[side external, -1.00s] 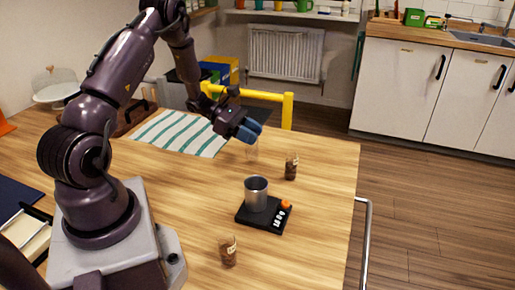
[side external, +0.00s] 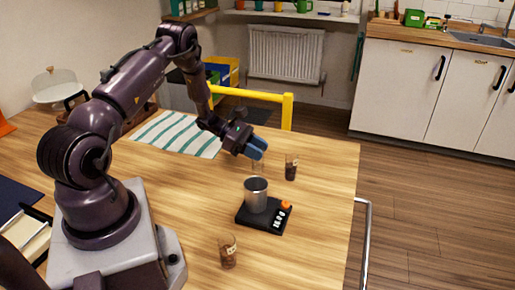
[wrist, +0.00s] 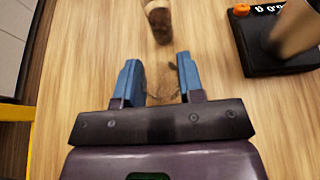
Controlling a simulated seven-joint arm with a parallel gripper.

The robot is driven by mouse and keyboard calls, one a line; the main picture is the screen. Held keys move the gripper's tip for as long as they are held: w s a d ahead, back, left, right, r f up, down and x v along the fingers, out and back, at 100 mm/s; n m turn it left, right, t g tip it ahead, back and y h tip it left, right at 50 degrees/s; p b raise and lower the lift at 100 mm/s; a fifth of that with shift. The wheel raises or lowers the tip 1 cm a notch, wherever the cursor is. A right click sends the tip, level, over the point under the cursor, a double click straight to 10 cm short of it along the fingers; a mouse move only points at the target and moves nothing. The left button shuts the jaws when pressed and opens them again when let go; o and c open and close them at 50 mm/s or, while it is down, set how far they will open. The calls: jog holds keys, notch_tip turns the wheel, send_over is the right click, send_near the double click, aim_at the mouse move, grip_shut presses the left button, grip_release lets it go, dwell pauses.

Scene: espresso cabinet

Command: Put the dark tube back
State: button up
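My gripper (side external: 257,149) has blue fingers and is above the table behind the scale. In the wrist view its fingers (wrist: 156,82) stand apart on either side of a clear, nearly empty-looking tube. The clear tube (side external: 258,167) shows faintly below the fingertips in the side view and appears held. Whether its base touches the table is unclear. A tube with dark contents (side external: 291,169) stands upright to the right of the gripper; it shows ahead of the fingers in the wrist view (wrist: 158,22). Another tube with brown contents (side external: 228,252) stands near the front.
A black scale (side external: 267,220) with an orange knob (side external: 286,204) carries a metal cup (side external: 256,194). A striped towel (side external: 178,134) lies at the back left. A yellow rail (side external: 265,96) stands behind the table. The right table edge has a metal bar (side external: 365,235).

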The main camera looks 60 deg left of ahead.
jog(key=o, duration=0.3)
